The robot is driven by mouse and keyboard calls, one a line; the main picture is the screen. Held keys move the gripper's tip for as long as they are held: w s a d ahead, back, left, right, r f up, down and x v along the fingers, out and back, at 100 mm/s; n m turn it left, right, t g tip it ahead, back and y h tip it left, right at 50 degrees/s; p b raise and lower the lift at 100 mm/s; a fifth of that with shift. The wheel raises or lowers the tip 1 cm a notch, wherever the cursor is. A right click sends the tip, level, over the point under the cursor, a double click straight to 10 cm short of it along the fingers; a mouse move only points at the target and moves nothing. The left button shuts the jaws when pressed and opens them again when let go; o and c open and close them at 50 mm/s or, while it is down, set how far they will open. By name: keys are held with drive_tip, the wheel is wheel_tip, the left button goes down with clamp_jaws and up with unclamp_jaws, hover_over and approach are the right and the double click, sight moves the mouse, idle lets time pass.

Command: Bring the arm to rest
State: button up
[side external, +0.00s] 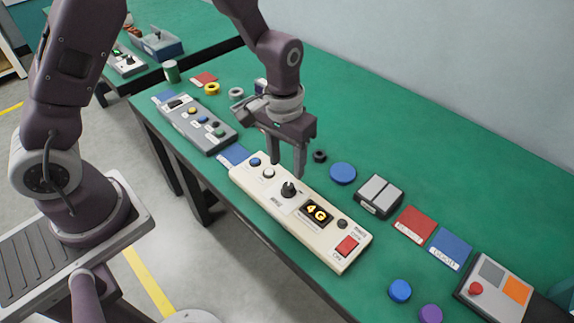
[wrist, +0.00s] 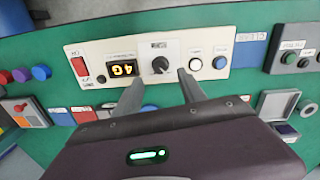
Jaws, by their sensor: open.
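My gripper (side external: 287,160) hangs over the green table, just behind the cream control panel (side external: 262,188). Its two fingers are apart and nothing is between them; this also shows in the wrist view (wrist: 160,86). The panel has a black knob (side external: 288,189), a display (side external: 316,212) reading "4G", a red switch (side external: 347,246), and a blue and a white button at its left end. In the wrist view the knob (wrist: 160,65) lies just beyond the fingertips, with a visible gap to them. I cannot tell the exact height of the fingers above the table.
A grey panel (side external: 198,124) stands to the left. A grey two-pad box (side external: 379,195), a blue disc (side external: 343,173), red (side external: 414,225) and blue (side external: 450,249) mats and a box with coloured pads (side external: 495,286) lie to the right. A wall runs behind the table.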

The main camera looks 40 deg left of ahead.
wheel_tip(320, 180, up, 11)
drive_tip(key=s+a+t, duration=0.2)
drive_tip(key=s, duration=0.1)
drive_tip(key=s+a+r+t, duration=0.1)
drive_tip(key=s+a+r, duration=0.1)
drive_tip(key=s+r, duration=0.3)
drive_tip(key=s+a+r+m+t, duration=0.1)
drive_tip(key=s+r, duration=0.5)
drive_tip(key=s, duration=0.6)
drive_tip(key=shift+a+t, duration=0.8)
drive_tip(key=shift+w+r, duration=0.1)
drive_tip(key=shift+r, duration=0.05)
